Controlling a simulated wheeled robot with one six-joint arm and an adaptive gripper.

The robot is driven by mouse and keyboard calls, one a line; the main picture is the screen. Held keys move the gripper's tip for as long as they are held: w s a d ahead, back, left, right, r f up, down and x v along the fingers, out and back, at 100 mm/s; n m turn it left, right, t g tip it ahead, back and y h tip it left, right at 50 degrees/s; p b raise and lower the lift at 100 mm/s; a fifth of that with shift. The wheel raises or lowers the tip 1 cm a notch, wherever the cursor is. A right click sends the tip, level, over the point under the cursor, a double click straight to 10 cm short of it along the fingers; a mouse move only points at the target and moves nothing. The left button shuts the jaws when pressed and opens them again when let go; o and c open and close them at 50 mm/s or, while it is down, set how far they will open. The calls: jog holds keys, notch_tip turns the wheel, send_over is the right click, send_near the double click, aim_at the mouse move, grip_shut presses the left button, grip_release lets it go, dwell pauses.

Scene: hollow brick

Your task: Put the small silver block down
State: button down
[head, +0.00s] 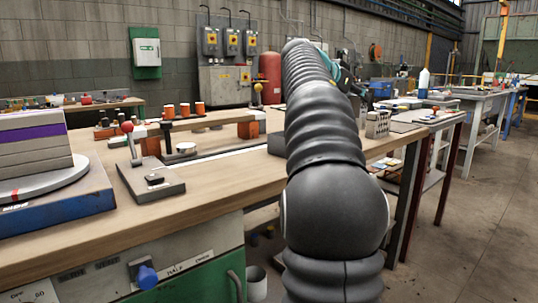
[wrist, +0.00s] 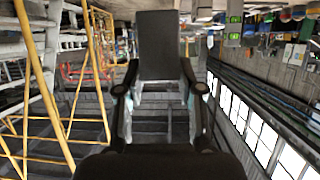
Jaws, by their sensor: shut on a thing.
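In the wrist view, my gripper (wrist: 159,78) is shut, with a finger on each side of the small silver block (wrist: 158,45). The block looks plain grey and rectangular, and it stands out beyond the fingertips. Nothing shows under it but the distant hall, so it is held in the air. In the head view my dark sleeved arm reaches away from me and hides most of the gripper. I cannot make out the block there.
A wooden workbench (head: 235,178) spans the left and middle, carrying a grey block with a red-knobbed lever (head: 152,182), a stack of grey slabs (head: 35,150) and orange-brown pieces. A perforated metal box (head: 377,124) stands right of my arm. Open floor (head: 490,210) lies at right.

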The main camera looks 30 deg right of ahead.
jog(key=shift+w+a+f+n+t+b, duration=0.15)
jog(key=shift+w+a+f+n+t, duration=0.2)
jog(key=shift+w+a+f, duration=1.75)
jog(key=shift+w+a+f+n+t+b, duration=0.25)
jog(key=shift+w+a+f+t, duration=0.15)
jog(key=shift+w+a+f, duration=1.65)
jog(key=shift+w+a+f+n+t+b, duration=0.1)
jog(key=shift+w+a+f+n+t, duration=0.25)
jog(key=shift+w+a+f, duration=1.7)
jog(key=shift+w+a+r, duration=0.15)
jog(key=shift+w+r, duration=0.05)
jog(key=shift+w, duration=0.3)
jog(key=shift+w+a+r, duration=0.15)
jog(key=shift+w+r, duration=0.05)
jog(key=shift+w, duration=0.3)
jog(key=c, duration=1)
grip_release()
jog(key=shift+r, duration=0.2)
jog(key=v, duration=1.2)
jog(key=shift+r, duration=0.15)
